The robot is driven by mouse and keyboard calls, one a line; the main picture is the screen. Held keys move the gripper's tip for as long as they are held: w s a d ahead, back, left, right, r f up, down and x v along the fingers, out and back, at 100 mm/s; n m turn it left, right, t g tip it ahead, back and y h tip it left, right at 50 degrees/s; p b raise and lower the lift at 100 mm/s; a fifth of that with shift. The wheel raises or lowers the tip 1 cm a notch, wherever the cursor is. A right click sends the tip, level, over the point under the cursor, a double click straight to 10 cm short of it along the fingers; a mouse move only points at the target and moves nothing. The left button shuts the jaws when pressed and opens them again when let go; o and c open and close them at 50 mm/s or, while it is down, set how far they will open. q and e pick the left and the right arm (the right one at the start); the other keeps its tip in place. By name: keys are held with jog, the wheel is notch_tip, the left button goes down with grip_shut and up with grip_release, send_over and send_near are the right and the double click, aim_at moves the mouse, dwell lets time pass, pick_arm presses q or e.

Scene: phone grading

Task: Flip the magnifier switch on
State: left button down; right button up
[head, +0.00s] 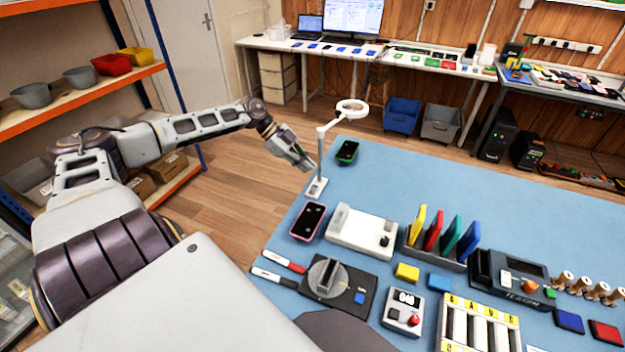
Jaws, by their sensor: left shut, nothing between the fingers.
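The magnifier (322,150) stands upright near the left edge of the blue-topped table, with a white ring head (352,107) on a jointed arm and a small white base (315,188). Its switch is too small to make out. My left gripper (308,166) comes in from the left and is shut with nothing in it. Its fingertips are just left of the magnifier's post, above the base; I cannot tell whether they touch. My right gripper is not in view.
A phone with a green edge (347,152) lies behind the magnifier. A pink-edged phone (308,221) and a white device (362,232) lie in front of it. Coloured upright panels (433,230) stand farther right. The blue table top (480,185) is clear at the back right.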

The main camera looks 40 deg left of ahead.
aim_at(312, 187)
pick_arm(q)
jog(key=shift+b+x, duration=0.3)
jog(key=shift+x, duration=0.8)
jog(key=shift+w+d+f, duration=0.15)
jog(key=shift+d+f, duration=0.15)
jog(key=shift+d, duration=0.05)
jog(key=shift+w+f, duration=0.1)
jog(key=shift+f, duration=0.7)
jog(key=shift+w+a+f+b, duration=0.15)
jog(key=shift+f+b, duration=0.15)
jog(key=shift+f, duration=0.85)
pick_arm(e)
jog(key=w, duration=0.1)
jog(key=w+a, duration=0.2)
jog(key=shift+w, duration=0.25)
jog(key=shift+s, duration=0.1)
